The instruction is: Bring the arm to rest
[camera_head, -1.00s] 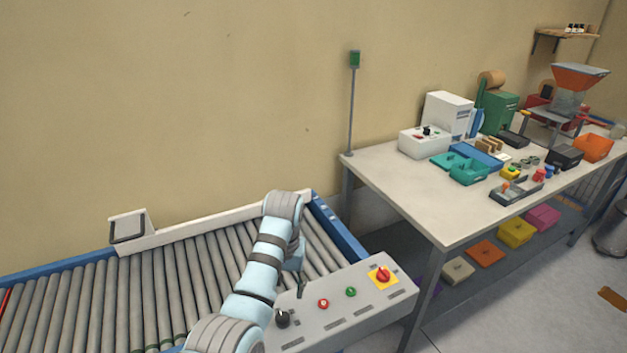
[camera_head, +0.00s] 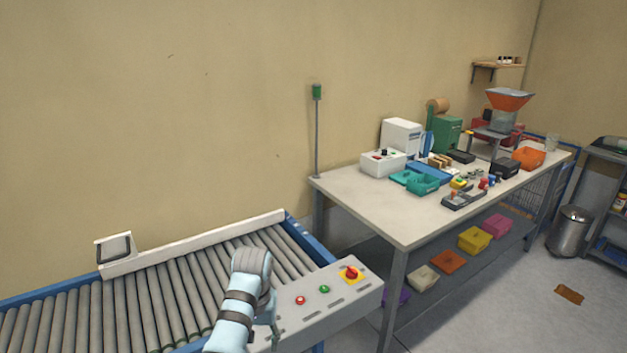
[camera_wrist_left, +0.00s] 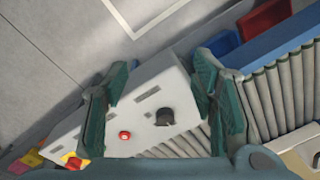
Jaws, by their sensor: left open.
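My left arm (camera_head: 236,311) comes in from the bottom of the head view, light blue with grey bands, over the conveyor beside its control panel (camera_head: 326,305). My left gripper (camera_head: 274,335) shows only in part there, as a small teal piece, largely hidden by the wrist. In the left wrist view the gripper (camera_wrist_left: 162,72) is open, its two dark green fingers wide apart with nothing between them. My right gripper is not in view.
The roller conveyor (camera_head: 130,309) fills the lower left. A workbench (camera_head: 364,200) with bins and machines stands to the right, with coloured boxes on its lower shelf. A green-topped post (camera_head: 316,130) rises at its corner. A metal bin (camera_head: 569,232) stands at far right.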

